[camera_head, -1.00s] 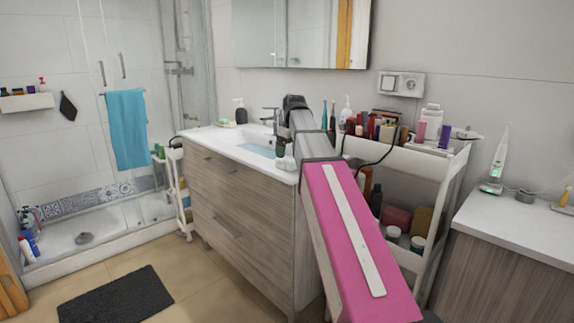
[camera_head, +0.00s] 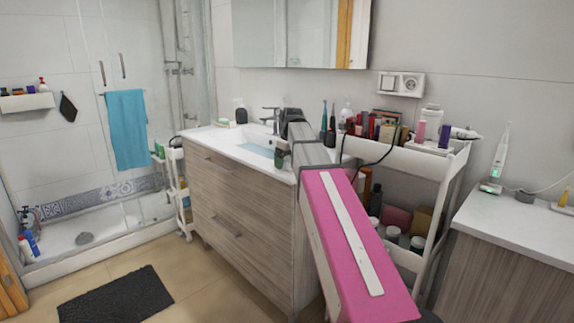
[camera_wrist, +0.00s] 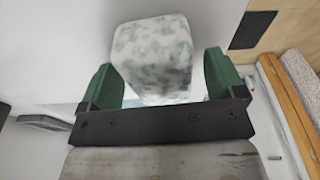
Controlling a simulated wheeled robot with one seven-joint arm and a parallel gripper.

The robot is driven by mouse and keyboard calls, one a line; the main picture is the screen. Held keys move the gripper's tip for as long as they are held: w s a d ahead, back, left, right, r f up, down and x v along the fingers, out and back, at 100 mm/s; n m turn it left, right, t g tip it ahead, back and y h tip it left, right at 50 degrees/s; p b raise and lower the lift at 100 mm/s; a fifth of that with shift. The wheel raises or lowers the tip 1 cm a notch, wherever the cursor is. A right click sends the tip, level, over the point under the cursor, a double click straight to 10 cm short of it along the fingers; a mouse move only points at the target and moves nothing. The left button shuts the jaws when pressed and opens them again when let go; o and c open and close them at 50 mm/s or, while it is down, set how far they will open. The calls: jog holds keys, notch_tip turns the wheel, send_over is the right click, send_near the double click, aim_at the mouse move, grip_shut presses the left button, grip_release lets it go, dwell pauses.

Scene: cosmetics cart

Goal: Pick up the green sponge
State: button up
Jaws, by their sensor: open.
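My gripper (camera_wrist: 161,72) shows in the wrist view with its two green fingers apart. A pale block-like object with grey-green mottling (camera_wrist: 155,50) sits between and beyond the fingers; I cannot tell whether they touch it. In the head view my gripper (camera_head: 281,158) is low over the right front part of the white sink counter, mostly hidden by my arm. A small pale green item (camera_head: 226,123) lies at the back left of the counter, too small to identify as the sponge. No plainly green sponge shows in the wrist view.
The white sink counter (camera_head: 215,140) has a tap (camera_head: 271,117) and a dark soap bottle (camera_head: 241,114) at its back. A crowded white cart (camera_head: 425,160) stands to the right of my arm. A dark mat (camera_head: 115,297) lies on the floor.

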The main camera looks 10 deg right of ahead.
aim_at(286, 158)
jog(key=shift+f, duration=0.1)
dwell(0.3)
jog(key=c, duration=1)
jog(key=shift+r, duration=0.65)
jog(key=r, duration=0.3)
jog(key=shift+w+a+r, duration=0.15)
jog(key=shift+w+r, duration=0.1)
jog(key=shift+r, duration=0.15)
jog(key=w+a+r, duration=0.6)
jog(key=a, duration=0.3)
jog(key=shift+w+r, duration=0.2)
jog(key=shift+w, duration=0.15)
